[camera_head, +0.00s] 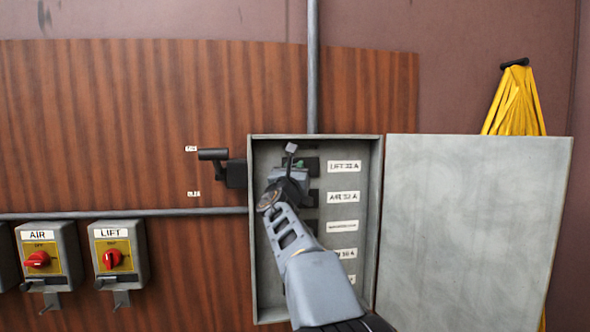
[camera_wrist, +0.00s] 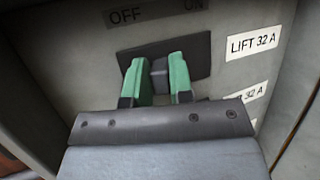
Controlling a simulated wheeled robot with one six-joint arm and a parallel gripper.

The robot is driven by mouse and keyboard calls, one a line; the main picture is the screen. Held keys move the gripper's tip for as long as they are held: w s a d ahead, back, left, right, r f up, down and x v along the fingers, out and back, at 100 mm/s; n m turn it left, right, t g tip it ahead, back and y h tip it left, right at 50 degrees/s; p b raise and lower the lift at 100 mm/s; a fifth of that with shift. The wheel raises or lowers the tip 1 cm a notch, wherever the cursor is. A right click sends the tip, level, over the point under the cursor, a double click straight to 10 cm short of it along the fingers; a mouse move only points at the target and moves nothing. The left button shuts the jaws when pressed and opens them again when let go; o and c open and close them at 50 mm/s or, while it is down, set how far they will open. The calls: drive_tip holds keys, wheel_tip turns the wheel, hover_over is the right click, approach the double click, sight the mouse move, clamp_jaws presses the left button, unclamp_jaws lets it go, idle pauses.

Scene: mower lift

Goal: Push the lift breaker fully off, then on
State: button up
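The lift breaker (camera_wrist: 198,55) is a black plate with a dark toggle (camera_wrist: 159,76), beside the label "LIFT 32 A" (camera_wrist: 253,42). "OFF" stands above its left end and "ON" above its right. In the head view, my arm covers most of the breaker (camera_head: 312,163) at the top of the open box.
The grey breaker box (camera_head: 258,300) has more labelled rows below; its door (camera_head: 480,220) hangs open to the right. A black handle switch (camera_head: 213,155) juts out left of the box. AIR (camera_head: 38,262) and LIFT (camera_head: 112,258) switches sit lower left. Yellow straps (camera_head: 514,105) hang at right.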

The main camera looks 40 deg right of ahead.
sight(312, 169)
clamp_jaws()
drive_tip(key=shift+f, duration=0.1)
drive_tip(key=d+n+t+y+b, duration=0.1)
drive_tip(key=n+t+y+b, duration=0.1)
drive_tip(key=y+b, duration=0.2)
drive_tip(key=s+d+n+t+y+b, duration=0.1)
drive_tip(key=n+t+y+b, duration=0.1)
drive_tip(key=n+y+b, duration=0.1)
drive_tip(key=s+d+n+t+y+b, duration=0.1)
drive_tip(key=d+n+t+y+b, duration=0.1)
drive_tip(key=y+b, duration=0.3)
drive_tip(key=shift+n+t+y, duration=0.5)
drive_tip(key=shift+t+y, duration=0.1)
drive_tip(key=shift+y, duration=0.1)
drive_tip(key=shift+d+n+y, duration=0.15)
drive_tip(key=shift+n+y, duration=0.15)
drive_tip(key=shift+y, duration=0.7)
